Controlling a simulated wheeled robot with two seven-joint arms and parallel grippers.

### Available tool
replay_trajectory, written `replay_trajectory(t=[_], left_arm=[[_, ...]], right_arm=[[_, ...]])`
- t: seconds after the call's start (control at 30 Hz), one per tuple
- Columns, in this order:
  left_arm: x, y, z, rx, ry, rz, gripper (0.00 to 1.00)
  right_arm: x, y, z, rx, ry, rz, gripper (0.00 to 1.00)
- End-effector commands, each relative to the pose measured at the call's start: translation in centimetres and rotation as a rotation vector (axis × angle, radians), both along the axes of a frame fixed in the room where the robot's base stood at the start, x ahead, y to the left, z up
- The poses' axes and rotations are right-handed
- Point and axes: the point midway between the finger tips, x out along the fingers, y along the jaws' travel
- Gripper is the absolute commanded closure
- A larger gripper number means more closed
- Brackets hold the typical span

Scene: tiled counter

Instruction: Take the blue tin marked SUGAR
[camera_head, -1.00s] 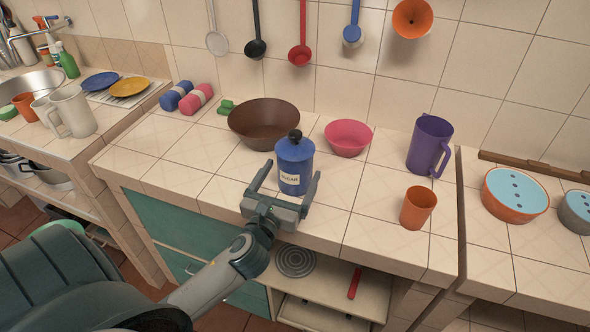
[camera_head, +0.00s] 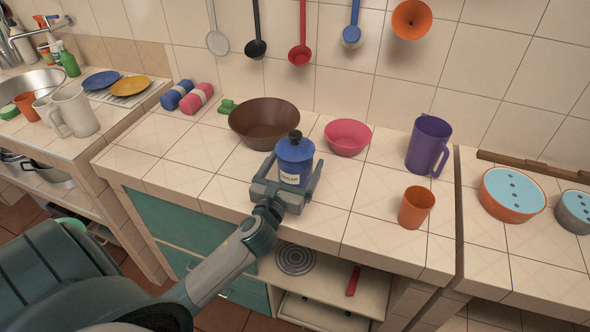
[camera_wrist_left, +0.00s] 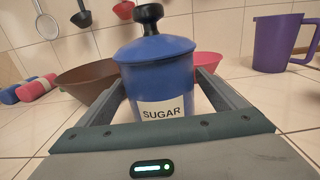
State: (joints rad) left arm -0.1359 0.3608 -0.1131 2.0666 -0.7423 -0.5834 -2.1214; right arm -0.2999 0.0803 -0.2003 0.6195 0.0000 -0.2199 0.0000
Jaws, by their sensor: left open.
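The blue tin (camera_head: 294,160) with a black knob and a white SUGAR label stands upright on the tiled counter. It also shows large and central in the left wrist view (camera_wrist_left: 157,84), label facing me. My left gripper (camera_head: 291,172) is open around the tin, one finger on each side. In the left wrist view the fingers (camera_wrist_left: 160,100) flank the tin, and its base is hidden behind the gripper body. I cannot tell whether either finger touches it. My right gripper is not in view.
A brown bowl (camera_head: 264,125) is close behind left of the tin and a pink bowl (camera_head: 347,138) behind right. An orange cup (camera_head: 416,207) and a purple pitcher (camera_head: 428,146) stand to the right. The counter's front edge is close under my left arm.

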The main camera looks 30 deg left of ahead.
Motion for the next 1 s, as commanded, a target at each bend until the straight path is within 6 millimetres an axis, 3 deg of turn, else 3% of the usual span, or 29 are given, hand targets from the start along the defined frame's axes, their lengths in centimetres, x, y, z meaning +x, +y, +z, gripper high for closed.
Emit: replay_trajectory(t=[0.17, 0.4, 0.43, 0.77, 1.0], left_arm=[[0.0, 0.0, 0.0, 0.0, 0.0, 0.0, 0.1], [0.0, 0.0, 0.0, 0.001, 0.0, 0.0, 0.67], [0.0, 0.0, 0.2, 0.002, -0.003, 0.0, 0.71], [0.0, 0.0, 0.5, 0.002, -0.004, 0.0, 0.71], [0.1, 0.0, 2.5, 0.004, -0.006, -0.002, 0.71]], right_arm=[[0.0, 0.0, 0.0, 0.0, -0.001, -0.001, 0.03], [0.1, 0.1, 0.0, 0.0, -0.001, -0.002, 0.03], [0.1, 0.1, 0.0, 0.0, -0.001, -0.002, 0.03], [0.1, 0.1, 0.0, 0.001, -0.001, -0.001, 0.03], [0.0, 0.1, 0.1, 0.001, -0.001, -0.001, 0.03]])
